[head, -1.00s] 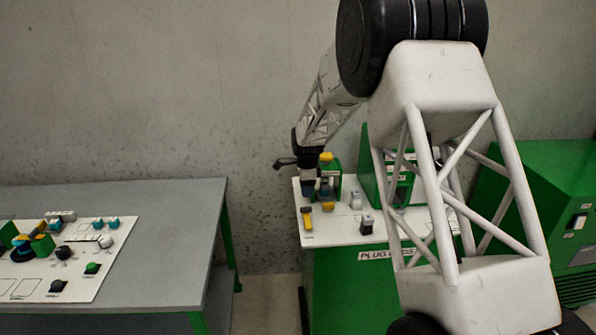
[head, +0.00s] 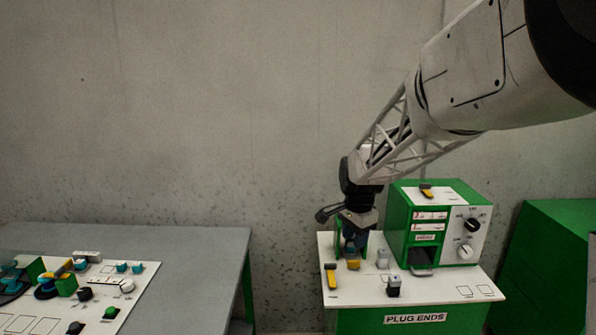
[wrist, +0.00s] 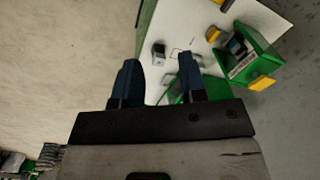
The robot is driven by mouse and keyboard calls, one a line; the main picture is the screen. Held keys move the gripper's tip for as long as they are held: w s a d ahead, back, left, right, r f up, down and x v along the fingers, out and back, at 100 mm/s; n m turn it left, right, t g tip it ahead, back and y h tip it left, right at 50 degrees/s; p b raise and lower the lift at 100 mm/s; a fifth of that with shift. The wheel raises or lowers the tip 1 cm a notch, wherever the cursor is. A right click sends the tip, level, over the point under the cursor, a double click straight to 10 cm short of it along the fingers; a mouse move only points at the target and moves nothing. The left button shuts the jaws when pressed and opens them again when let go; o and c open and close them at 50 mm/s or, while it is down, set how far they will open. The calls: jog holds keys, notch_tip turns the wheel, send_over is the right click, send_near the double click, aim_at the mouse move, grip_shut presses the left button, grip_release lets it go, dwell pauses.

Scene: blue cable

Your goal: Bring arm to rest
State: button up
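My gripper (head: 355,238) hangs over the left back part of a white-topped green bench in the head view. In the wrist view its two blue fingers (wrist: 158,78) stand apart, and I see nothing held between them. The white board top (wrist: 190,20) shows beyond the fingers. No blue cable can be made out in these frames. The lower gripper overlaps a small green holder in the head view, so its contact with it cannot be told there.
A green box with dials (head: 435,225) stands on the bench right of my gripper. Small plugs (head: 393,286) and a yellow-handled piece (head: 330,276) lie nearby. In the wrist view a green holder (wrist: 250,55) is at the right. A grey table (head: 200,255) stands left, across a gap.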

jog(key=s+d+r+n, duration=0.1)
jog(key=s+r+n, duration=0.2)
jog(key=s, duration=0.7)
jog(key=s+d+r+n, duration=0.1)
jog(key=s+r+n, duration=0.2)
jog(key=s, duration=0.7)
jog(key=s+d+f+n+t, duration=0.1)
jog(key=s+n, duration=0.4)
jog(key=s, duration=1.2)
jog(key=shift+s+d+f+n+t, duration=0.3)
jog(key=shift+s+f, duration=0.05)
jog(key=shift+f, duration=0.1)
